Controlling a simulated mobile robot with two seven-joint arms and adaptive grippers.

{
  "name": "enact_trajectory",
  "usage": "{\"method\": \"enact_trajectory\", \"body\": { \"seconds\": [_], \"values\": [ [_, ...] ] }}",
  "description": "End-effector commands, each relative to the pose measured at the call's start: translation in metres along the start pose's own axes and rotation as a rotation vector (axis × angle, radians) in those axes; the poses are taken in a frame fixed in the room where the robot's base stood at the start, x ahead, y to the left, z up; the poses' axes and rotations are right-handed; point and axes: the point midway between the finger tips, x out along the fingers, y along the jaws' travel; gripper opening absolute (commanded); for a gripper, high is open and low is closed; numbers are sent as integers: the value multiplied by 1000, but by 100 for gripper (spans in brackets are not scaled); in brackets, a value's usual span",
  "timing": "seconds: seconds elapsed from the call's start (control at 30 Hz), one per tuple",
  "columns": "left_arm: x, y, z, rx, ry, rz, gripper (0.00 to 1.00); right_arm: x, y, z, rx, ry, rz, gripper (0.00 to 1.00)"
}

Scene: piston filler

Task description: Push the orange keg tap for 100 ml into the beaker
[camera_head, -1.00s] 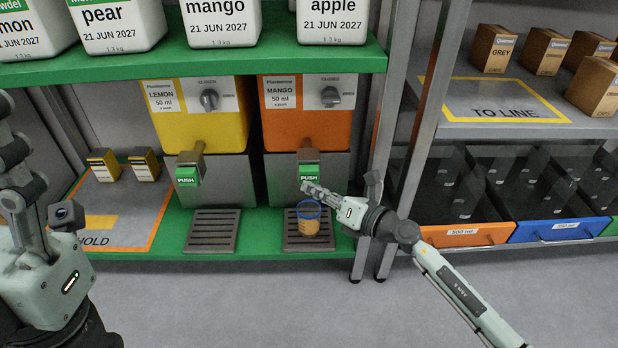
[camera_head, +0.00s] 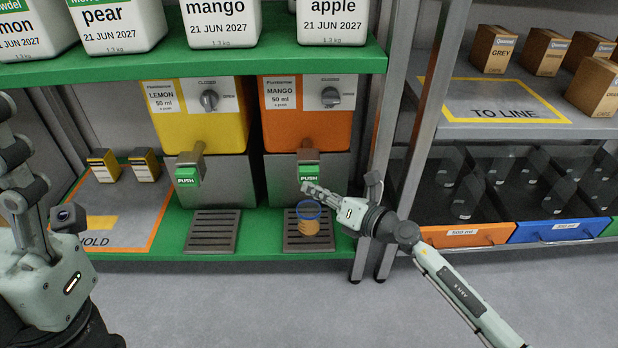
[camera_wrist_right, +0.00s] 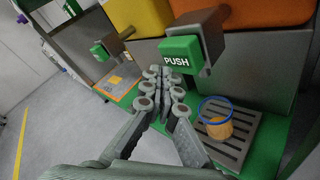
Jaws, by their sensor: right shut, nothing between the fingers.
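The orange keg (camera_head: 306,128) is labelled mango, 50 ml a push, and stands right of the yellow keg. Its tap has a green PUSH button (camera_head: 309,173), which also shows in the right wrist view (camera_wrist_right: 177,56). The clear beaker (camera_head: 309,222), with a blue rim, stands on the drip grate below and holds orange liquid; it also shows in the wrist view (camera_wrist_right: 215,123). My right gripper (camera_head: 308,188) is shut and empty, its fingertips just below and in front of the button. I cannot tell whether they touch.
The yellow lemon keg (camera_head: 204,125) with its own PUSH tap stands to the left. White tubs (camera_head: 222,24) stand on the shelf above. A rack post (camera_head: 389,150) rises close to my right gripper. Black bins (camera_head: 450,190) with coloured fronts are at right.

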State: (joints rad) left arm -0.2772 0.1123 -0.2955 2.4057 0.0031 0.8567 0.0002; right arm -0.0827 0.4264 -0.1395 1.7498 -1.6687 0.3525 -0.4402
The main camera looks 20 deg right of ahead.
Motion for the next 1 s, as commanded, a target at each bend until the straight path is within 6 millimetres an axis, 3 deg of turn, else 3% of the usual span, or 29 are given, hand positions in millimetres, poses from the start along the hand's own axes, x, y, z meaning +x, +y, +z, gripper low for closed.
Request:
{"method": "enact_trajectory", "body": {
  "seconds": [1.0],
  "values": [
    [1,2,-1,-3,-1,10,56,6,-5,5,0,0,0,0]
  ]
}}
